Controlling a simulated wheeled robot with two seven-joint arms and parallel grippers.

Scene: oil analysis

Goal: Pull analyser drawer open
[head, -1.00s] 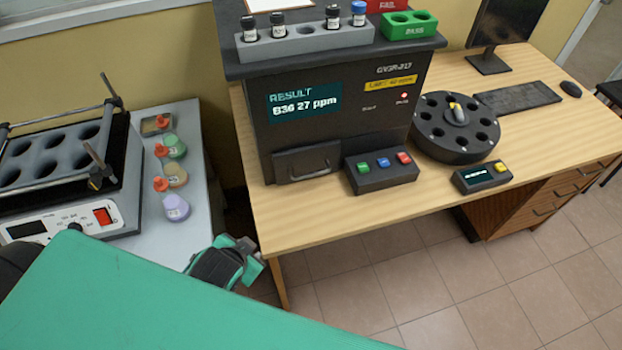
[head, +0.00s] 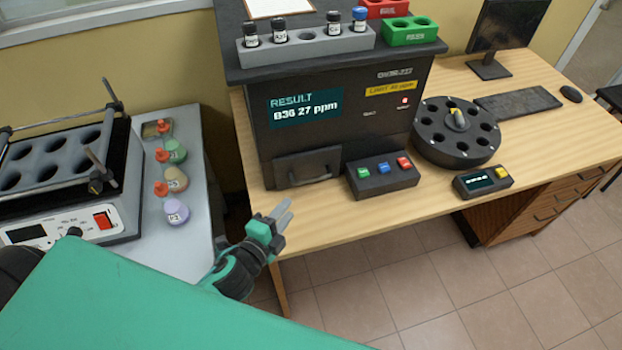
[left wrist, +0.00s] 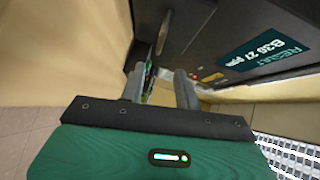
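The black analyser (head: 345,128) stands on the wooden desk, its screen reading "RESULT 836 27 ppm". Its drawer (head: 307,167), with a bar handle on the front, is at the lower left of the front face and looks closed. In the left wrist view the drawer handle (left wrist: 164,34) shows beyond the fingers. My left gripper (head: 285,207) is below and left of the drawer, near the desk's front left edge, apart from the handle. Its two fingers stand apart with nothing held between them in the left wrist view (left wrist: 160,82). My right gripper is not in view.
A button box (head: 382,174) stands right of the drawer, with a round black carousel (head: 456,130) beyond. Vials stand in a grey rack (head: 306,44) on the analyser. Left, a grey table (head: 190,235) holds several flasks and a shaker (head: 70,170). A floor gap separates the tables.

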